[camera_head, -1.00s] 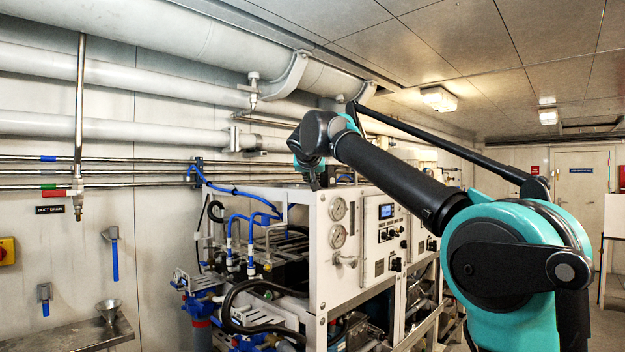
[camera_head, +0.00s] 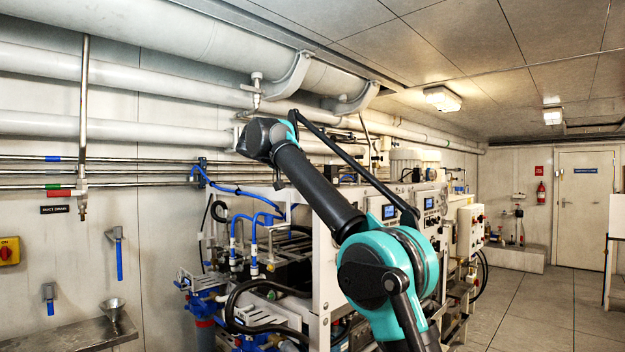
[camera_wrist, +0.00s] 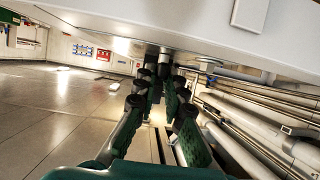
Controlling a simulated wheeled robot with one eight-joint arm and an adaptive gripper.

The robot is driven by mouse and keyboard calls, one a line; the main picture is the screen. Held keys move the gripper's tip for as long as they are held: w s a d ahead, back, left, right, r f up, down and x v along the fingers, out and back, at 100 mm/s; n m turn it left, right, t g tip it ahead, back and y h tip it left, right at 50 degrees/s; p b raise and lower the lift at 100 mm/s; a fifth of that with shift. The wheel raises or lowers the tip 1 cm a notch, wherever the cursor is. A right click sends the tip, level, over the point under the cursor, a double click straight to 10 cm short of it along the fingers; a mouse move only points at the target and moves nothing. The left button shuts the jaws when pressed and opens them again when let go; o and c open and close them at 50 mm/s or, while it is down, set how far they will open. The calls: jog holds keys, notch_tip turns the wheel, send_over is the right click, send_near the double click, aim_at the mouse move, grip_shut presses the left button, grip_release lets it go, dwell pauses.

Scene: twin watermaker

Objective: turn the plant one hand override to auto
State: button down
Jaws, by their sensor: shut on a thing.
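My gripper (camera_wrist: 160,84) shows in the wrist view with its two green and black fingers closed around a small dark knob (camera_wrist: 163,60). The knob sticks out from a white panel face (camera_wrist: 110,27) at the top of that view. The fingers hide most of the knob, so I cannot tell which way it points. In the head view the watermaker front panel with a blue display (camera_head: 388,211) is partly behind my arm. My gripper and the knob are hidden there.
A second panel with a display (camera_head: 428,204) and a white box with buttons (camera_head: 471,229) stand farther along. White pipes (camera_head: 160,82) run along the wall. Blue hoses (camera_head: 240,235) stand at the near end. The floor (camera_head: 535,300) to the right is open.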

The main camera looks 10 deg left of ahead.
jog(key=shift+f+m+g, duration=0.15)
jog(key=shift+m+g, duration=0.15)
dwell(0.4)
jog(key=c, duration=1.6)
grip_release()
jog(key=shift+v, duration=3.8)
jog(key=shift+a, duration=0.15)
